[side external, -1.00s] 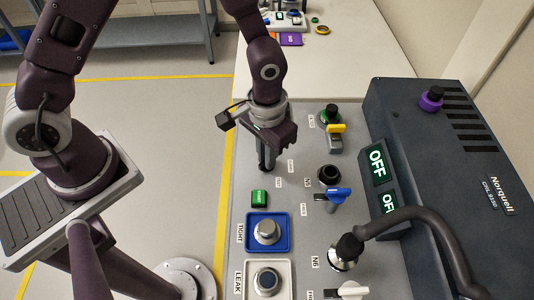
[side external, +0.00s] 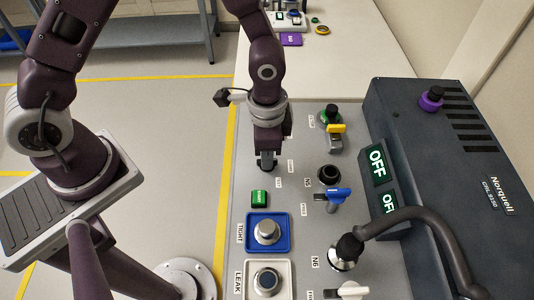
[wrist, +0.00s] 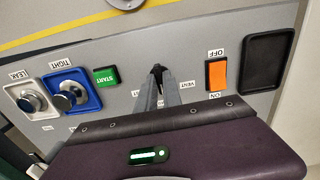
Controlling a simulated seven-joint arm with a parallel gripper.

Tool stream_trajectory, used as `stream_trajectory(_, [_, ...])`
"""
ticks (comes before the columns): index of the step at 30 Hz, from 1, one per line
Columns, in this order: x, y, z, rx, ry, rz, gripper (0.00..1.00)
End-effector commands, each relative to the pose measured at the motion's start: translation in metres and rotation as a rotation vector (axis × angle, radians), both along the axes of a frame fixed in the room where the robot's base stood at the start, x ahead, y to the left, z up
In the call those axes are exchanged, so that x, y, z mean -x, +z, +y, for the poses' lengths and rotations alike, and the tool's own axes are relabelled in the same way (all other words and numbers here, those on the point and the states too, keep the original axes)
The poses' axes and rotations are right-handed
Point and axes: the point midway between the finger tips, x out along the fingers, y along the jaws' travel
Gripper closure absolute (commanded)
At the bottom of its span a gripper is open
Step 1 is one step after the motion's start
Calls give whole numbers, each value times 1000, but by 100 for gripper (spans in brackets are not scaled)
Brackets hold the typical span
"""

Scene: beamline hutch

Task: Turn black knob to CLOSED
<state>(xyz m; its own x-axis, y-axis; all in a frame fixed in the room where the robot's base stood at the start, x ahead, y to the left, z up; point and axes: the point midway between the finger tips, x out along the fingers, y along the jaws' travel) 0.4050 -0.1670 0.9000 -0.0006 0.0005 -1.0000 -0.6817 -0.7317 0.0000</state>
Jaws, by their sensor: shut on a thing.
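My gripper (side external: 267,163) points down at the grey panel (side external: 300,213), behind the green START button. In the wrist view its two fingers (wrist: 157,88) are close together, shut on a small black knob (wrist: 157,70) at panel level. Most of the knob is hidden by the fingers, so I cannot read which way it points. A VENT label (wrist: 187,84) lies beside the fingers; another label on their other side is partly covered. I cannot read a CLOSED mark in either view.
The START button (side external: 259,197), blue TIGHT button (side external: 267,232) and white LEAK button (side external: 267,281) line the panel's left side. Blue (side external: 338,196) and yellow (side external: 336,129) valve handles stand to the right. An orange switch (wrist: 216,74) is near my gripper in the wrist view.

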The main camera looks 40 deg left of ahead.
Motion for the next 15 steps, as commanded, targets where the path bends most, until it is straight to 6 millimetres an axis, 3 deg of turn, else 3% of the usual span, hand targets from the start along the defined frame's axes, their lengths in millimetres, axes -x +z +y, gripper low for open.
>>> stream_trajectory(15, [-1,1,0,1,-36,-2,100])
